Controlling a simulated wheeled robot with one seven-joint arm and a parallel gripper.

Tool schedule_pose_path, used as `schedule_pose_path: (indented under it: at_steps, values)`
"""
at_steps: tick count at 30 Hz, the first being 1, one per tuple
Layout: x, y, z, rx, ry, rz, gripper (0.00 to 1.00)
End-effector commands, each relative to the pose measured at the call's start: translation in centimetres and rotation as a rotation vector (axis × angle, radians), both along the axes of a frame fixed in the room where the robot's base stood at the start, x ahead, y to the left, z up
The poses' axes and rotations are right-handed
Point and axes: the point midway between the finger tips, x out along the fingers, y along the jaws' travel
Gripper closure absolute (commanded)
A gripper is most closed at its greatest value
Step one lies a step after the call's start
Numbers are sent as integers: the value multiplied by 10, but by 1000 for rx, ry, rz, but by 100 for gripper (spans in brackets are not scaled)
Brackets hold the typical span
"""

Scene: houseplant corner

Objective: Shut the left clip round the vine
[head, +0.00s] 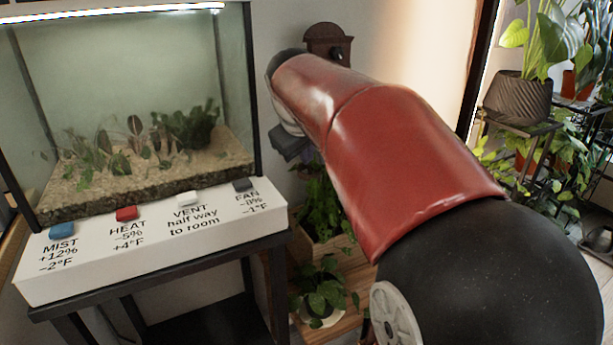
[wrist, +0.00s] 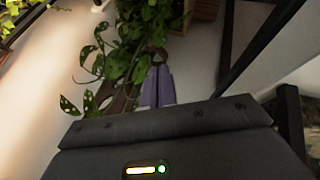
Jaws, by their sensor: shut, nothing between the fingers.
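My gripper (wrist: 158,72) shows in the wrist view with its two grey-purple fingers pressed together and nothing between them. A vine (wrist: 133,40) with green, pale-spotted leaves hangs close beside the fingers, and some leaves lie left of them. A small dark rounded piece (wrist: 158,56) sits just beyond the fingertips; I cannot tell whether it is the left clip or whether it is open. A brown piece (wrist: 120,101) shows partly behind the leaves, left of the fingers. In the head view my arm hides the fingertips and most of the vine.
A glass terrarium (head: 130,100) stands at the left, with a white button panel (head: 150,250) before it on a dark stand (head: 190,270). A brown wooden wall piece (head: 328,42) is behind my arm. Potted plants (head: 322,292) stand low below it; a plant shelf (head: 540,125) is at right.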

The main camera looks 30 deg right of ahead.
Motion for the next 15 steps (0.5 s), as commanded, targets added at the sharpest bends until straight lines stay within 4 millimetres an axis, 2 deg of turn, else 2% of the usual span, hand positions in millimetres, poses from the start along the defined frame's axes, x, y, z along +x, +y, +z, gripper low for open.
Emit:
schedule_pose_path:
  at_steps: [5,15]
  values:
    - [4,-3,-10,7,-12,-21,100]
    - [32,-22,-60,8,-9,-21,100]
